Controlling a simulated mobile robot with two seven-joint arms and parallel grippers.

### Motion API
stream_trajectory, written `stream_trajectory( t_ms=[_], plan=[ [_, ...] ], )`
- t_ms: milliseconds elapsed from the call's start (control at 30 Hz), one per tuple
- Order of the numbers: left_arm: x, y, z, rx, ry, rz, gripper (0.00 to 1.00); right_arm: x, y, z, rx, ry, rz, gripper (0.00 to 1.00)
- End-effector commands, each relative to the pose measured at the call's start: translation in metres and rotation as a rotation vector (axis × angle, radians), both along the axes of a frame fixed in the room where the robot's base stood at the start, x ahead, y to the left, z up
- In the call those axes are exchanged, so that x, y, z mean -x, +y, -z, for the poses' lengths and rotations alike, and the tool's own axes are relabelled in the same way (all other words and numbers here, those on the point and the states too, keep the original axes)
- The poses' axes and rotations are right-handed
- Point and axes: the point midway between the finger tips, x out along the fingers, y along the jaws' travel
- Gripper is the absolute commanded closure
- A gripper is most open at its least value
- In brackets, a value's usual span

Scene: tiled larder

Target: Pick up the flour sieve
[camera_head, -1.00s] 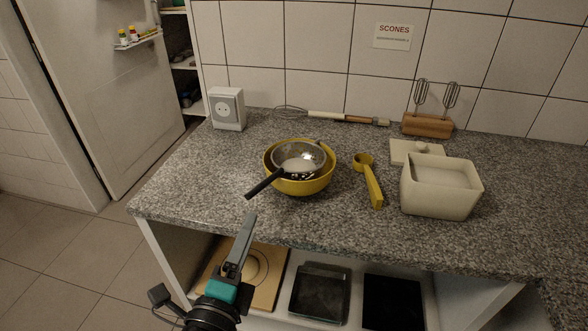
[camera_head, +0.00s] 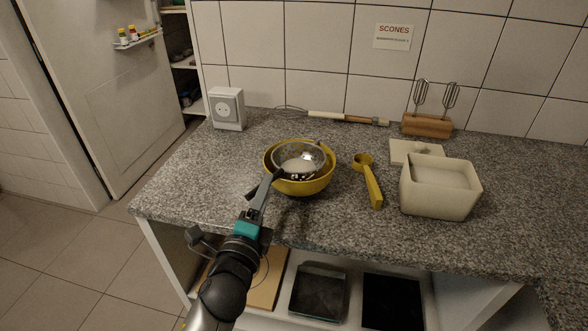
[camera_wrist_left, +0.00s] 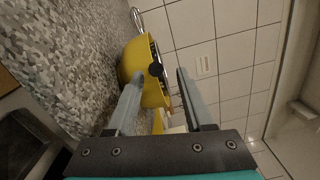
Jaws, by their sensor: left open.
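The flour sieve (camera_head: 303,157) is a metal mesh bowl with a dark handle. It rests in the yellow bowl (camera_head: 314,187) on the granite counter, with white stuff inside it. Its handle points to the front left and is partly covered by my left gripper (camera_head: 269,183). In the left wrist view, the dark round end of the sieve handle (camera_wrist_left: 155,69) shows in the gap between the open fingers of the left gripper (camera_wrist_left: 160,75), with the yellow bowl (camera_wrist_left: 136,56) beyond. I cannot tell whether a finger touches the handle. My right gripper is not in view.
A yellow scoop (camera_head: 373,186) and a cream container (camera_head: 440,200) stand right of the bowl. The counter left of the bowl is clear.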

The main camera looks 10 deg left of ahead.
Motion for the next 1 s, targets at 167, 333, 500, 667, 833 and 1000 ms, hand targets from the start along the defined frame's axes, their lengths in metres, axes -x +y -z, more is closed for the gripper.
stream_trajectory(
  t_ms=[167, 333, 500, 667, 833, 1000],
  plan=[
    [-0.024, 0.001, 0.000, -0.001, -0.002, -0.001, 0.48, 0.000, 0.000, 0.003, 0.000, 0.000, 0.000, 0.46],
    [-0.038, 0.000, -0.001, -0.001, -0.002, 0.000, 0.48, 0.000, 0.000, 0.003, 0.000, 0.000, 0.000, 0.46],
    [-0.040, 0.000, 0.000, -0.001, 0.000, 0.000, 0.48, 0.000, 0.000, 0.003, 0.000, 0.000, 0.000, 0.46],
    [-0.040, 0.000, 0.000, -0.001, 0.000, 0.000, 0.52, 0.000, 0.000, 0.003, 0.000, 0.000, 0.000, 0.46],
    [-0.040, 0.000, 0.000, -0.001, 0.000, 0.000, 0.72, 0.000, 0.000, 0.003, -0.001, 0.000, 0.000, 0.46],
    [-0.040, 0.000, 0.000, -0.001, 0.000, 0.000, 0.91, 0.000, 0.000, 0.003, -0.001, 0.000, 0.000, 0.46]
  ],
)
